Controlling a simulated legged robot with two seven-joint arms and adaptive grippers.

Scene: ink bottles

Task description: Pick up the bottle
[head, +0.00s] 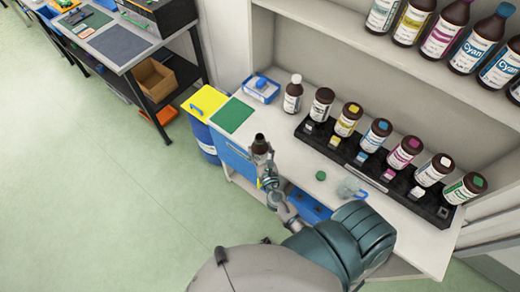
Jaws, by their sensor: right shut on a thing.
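My right gripper (262,157) is at the front left of the white counter, near the edge. It is shut on a dark brown bottle (259,141). The bottle's dark top shows above the fingers, and its lower part is hidden by the gripper. The bottle looks roughly upright. I cannot tell whether it is clear of the surface below. My left gripper is not in view.
Several ink bottles stand along a black rack (338,150) on the counter (290,131), with more on the shelf above. A green mat (232,115), a green cap (321,175) and a clear jug (350,188) lie nearby. A blue bin with a yellow lid (207,101) stands left.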

